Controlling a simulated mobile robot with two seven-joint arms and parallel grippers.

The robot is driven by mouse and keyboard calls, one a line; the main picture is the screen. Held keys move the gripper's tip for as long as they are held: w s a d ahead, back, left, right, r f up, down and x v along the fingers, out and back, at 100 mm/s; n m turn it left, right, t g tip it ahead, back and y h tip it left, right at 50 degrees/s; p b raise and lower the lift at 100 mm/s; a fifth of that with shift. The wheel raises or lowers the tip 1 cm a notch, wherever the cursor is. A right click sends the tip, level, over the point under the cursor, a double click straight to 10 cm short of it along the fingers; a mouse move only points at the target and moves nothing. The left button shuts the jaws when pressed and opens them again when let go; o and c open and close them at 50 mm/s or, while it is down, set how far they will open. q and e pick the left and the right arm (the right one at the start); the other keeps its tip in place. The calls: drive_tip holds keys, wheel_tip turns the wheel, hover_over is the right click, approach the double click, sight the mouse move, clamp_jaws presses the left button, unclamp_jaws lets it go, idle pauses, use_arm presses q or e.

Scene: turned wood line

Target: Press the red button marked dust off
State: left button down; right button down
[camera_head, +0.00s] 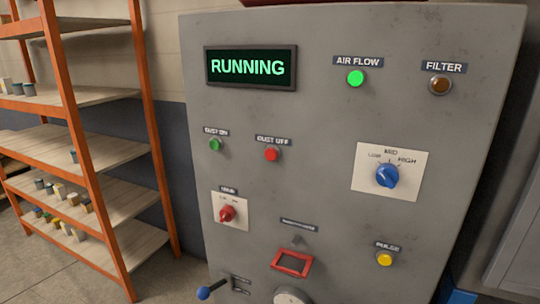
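The red dust off button (271,154) sits on the grey control panel (320,120), below its dark label reading DUST OFF (273,140). The green dust on button (215,145) is to its left. The display (251,67) above reads RUNNING in green. The green air flow lamp (355,78) looks lit. Neither of my grippers is in view, and nothing covers the red button.
Other controls on the panel are a blue knob (387,176), a red knob (227,213), a yellow pulse button (384,258), a red-framed piece (292,263) and a blue-tipped lever (204,293). An orange shelf rack (88,150) with small items stands at left.

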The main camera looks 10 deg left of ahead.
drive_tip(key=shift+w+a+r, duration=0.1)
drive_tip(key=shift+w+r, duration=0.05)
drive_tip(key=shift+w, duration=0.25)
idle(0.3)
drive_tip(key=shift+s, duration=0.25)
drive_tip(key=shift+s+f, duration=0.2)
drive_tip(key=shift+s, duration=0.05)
